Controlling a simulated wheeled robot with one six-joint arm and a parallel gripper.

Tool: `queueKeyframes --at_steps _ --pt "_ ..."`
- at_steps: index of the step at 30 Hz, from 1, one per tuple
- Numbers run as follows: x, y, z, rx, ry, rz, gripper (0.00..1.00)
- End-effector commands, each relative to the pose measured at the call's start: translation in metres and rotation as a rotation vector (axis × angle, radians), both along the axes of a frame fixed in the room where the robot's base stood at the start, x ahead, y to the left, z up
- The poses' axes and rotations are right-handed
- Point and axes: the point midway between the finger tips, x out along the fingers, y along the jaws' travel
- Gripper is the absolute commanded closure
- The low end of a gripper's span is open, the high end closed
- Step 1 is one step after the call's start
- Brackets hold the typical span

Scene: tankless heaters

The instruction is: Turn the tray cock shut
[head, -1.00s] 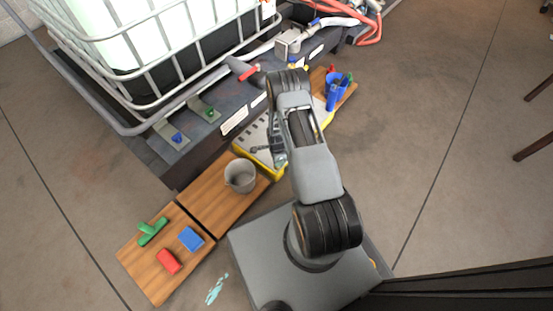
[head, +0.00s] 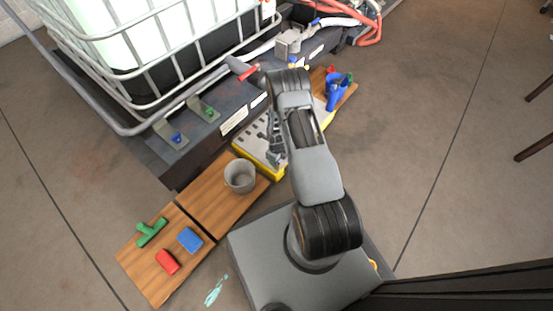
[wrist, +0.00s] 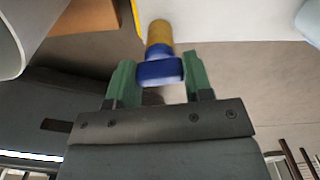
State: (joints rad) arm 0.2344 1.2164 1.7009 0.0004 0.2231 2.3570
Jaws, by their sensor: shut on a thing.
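The tray cock has a short brass-coloured body (wrist: 160,33) and a blue handle (wrist: 160,72) in the wrist view. Its body comes out at the edge of the pale, yellow-edged tray (wrist: 230,20). My gripper (wrist: 160,82) has its green fingers on both sides of the blue handle and is shut on it. In the head view my gripper (head: 274,145) is at the tray (head: 246,154), and my arm hides the cock there.
A grey bucket (head: 240,176) stands on a wooden board beside the tray. Blue (head: 177,138) and green (head: 209,113) valves sit on the platform under the caged tank. Open floor lies to the right.

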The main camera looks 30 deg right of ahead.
Motion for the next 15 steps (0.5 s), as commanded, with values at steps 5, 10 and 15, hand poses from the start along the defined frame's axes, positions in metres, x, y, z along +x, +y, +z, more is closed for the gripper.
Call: queueKeyframes --at_steps 5,10,15 --pt "-0.0028 -0.0003 -0.0008 0.002 0.007 -0.079 0.77" --pt "-0.0029 -0.0004 -0.0007 0.001 0.008 -0.120 0.77" --pt "-0.0032 -0.0004 -0.0007 0.001 0.008 -0.138 0.77"
